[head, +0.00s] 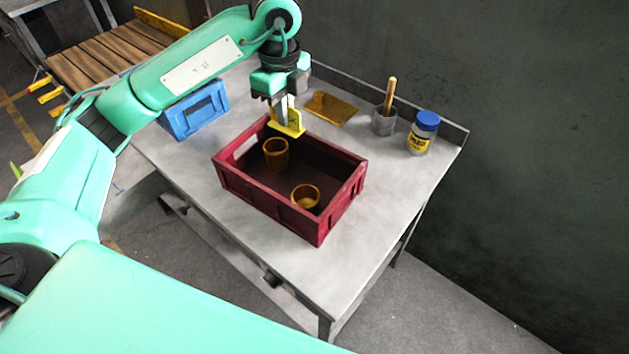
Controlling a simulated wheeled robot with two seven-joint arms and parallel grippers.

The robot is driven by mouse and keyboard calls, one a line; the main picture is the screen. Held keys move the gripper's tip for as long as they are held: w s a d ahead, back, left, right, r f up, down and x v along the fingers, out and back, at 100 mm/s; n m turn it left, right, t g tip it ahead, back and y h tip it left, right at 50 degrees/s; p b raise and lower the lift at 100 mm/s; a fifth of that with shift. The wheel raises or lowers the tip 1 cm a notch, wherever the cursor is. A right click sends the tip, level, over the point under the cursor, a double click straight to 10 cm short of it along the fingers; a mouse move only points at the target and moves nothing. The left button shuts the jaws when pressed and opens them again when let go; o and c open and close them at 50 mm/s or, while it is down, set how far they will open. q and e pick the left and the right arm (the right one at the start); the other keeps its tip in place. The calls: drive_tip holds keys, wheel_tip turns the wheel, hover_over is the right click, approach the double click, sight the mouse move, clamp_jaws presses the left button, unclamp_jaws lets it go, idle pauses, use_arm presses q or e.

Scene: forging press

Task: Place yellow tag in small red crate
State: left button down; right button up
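The small red crate (272,213) stands on the grey metal table, its open top facing up. Two brass-coloured cups are inside it, one at the back left (276,152) and one nearer the front right (305,196). My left gripper (286,122) points down over the crate's back rim. It is shut on the yellow tag (292,129), which shows below and beside the fingers. I cannot tell exactly how high the tag is above the rim. My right gripper is not in view.
A blue crate (196,112) stands left of the red crate. Behind are a flat brass-coloured tray (331,107), a grey pot with a wooden handle (384,122) and a blue-lidded jar (423,133). The table (345,264) is clear at the front right. A dark wall rises behind.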

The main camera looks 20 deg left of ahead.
use_arm(q)
wheel_tip(320, 180, down, 19)
drive_tip(key=shift+f, duration=0.65)
drive_tip(key=c, duration=1.6)
unclamp_jaws()
drive_tip(key=shift+c, duration=0.2)
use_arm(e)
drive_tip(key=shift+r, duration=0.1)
use_arm(q)
drive_tip(key=shift+r, duration=0.1)
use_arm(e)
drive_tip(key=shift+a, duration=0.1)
